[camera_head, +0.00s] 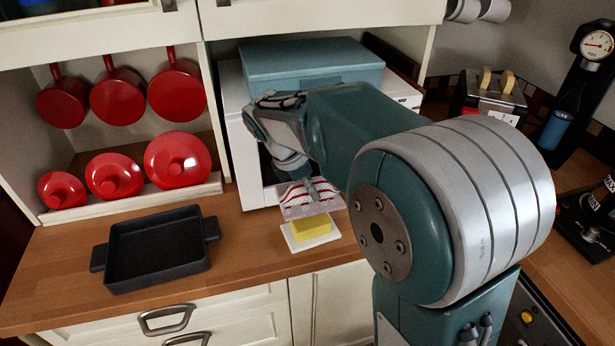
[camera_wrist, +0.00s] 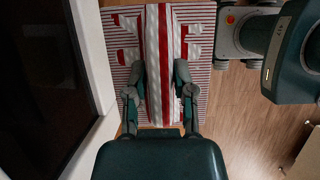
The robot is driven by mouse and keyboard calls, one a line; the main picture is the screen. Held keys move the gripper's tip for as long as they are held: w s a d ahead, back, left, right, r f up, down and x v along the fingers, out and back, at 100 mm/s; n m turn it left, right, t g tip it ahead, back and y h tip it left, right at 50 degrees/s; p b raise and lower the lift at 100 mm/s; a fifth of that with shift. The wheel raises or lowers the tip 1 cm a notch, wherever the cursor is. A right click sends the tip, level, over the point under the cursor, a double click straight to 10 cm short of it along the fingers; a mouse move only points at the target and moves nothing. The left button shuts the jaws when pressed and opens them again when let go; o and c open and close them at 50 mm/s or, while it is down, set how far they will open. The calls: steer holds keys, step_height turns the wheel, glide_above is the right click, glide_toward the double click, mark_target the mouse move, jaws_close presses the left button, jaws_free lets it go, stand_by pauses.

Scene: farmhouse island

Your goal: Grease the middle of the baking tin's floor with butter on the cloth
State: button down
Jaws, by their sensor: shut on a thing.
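My gripper (camera_head: 304,180) is shut on a red-and-white striped cloth (camera_head: 298,203) and holds it just above and behind the butter. The cloth also shows in the wrist view (camera_wrist: 197,80), pinched in a fold between the two fingers (camera_wrist: 160,88). The yellow butter block (camera_head: 312,227) lies on a small white dish (camera_head: 291,240) near the counter's front edge; in the wrist view the butter is hidden. The black baking tin (camera_head: 155,250) with two side handles lies empty on the counter, left of the butter. Whether the cloth touches the butter I cannot tell.
A white microwave (camera_head: 243,165) with a blue box (camera_head: 310,63) on top stands behind the cloth. Red lids (camera_head: 178,160) lean on a shelf behind the tin, with red pans (camera_head: 118,97) hanging above. The wooden counter (camera_head: 250,236) is clear between tin and butter dish.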

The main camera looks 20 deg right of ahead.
mark_target(317, 219)
steer(key=shift+a+f, duration=0.1)
steer(key=shift+f, duration=0.25)
steer(key=x, duration=0.3)
steer(key=shift+s+a+f, duration=0.1)
steer(key=shift+a+f, duration=0.15)
steer(key=shift+f, duration=0.65)
steer(key=shift+a+f, duration=0.2)
steer(key=shift+f, duration=0.05)
steer(key=shift+d, duration=0.1)
steer(key=shift+f, duration=0.5)
stand_by(0.8)
steer(key=shift+r, duration=3.55)
